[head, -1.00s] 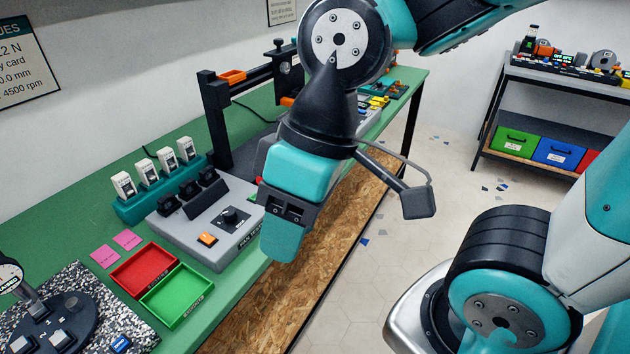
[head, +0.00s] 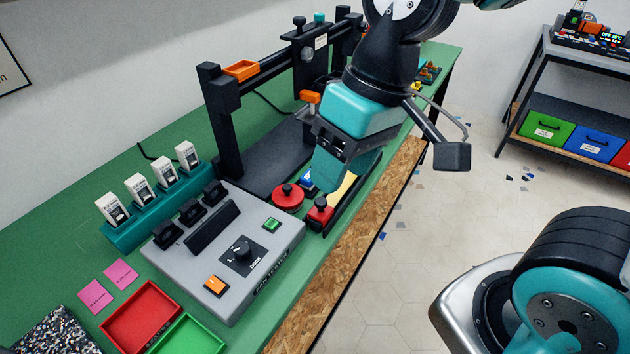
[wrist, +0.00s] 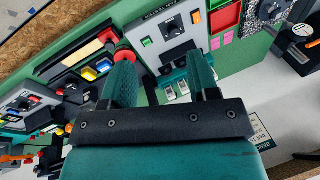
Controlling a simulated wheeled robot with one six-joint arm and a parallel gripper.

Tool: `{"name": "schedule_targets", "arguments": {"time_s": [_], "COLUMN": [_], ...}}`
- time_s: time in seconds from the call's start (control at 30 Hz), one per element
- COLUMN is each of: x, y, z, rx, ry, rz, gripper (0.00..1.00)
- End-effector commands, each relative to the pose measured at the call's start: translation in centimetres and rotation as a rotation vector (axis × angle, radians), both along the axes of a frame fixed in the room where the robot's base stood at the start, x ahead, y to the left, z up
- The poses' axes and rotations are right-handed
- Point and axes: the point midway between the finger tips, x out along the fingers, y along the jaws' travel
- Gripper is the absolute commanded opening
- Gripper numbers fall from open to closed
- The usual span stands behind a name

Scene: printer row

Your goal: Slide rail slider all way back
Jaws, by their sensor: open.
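The rail slider appears to be the red block with a black knob (head: 320,212), at the near end of a dark rail with a cream strip (head: 344,188) along the table's front edge. In the wrist view the slider (wrist: 106,36) is by the left finger, with the cream strip (wrist: 84,50) running away left. My gripper (head: 328,180) is above and just beyond the slider in the head view, partly covering the rail. In the wrist view its teal fingers (wrist: 162,75) are apart, with nothing held between them.
A grey tester box (head: 225,250) stands nearer. A black gantry frame (head: 222,130) rises behind. Floor lies open right of the table (head: 60,205).

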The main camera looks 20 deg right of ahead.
Motion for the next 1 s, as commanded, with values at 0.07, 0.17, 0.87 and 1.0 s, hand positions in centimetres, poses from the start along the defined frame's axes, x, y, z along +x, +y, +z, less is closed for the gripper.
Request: {"name": "schedule_targets", "arguments": {"time_s": [0.07, 0.17, 0.87, 1.0], "x": [3.6, 7.9, 14.1, 14.1], "y": [-0.6, -1.6, -3.6, -3.6], "z": [-0.2, -1.4, -12.1, -15.3], "rx": [-0.06, -0.139, -0.283, -0.282], "ry": [0.039, 0.071, 0.102, 0.101], "rz": [-0.128, -0.297, -0.586, -0.585], "gripper": [0.55, 0.55, 0.55, 0.55]}}
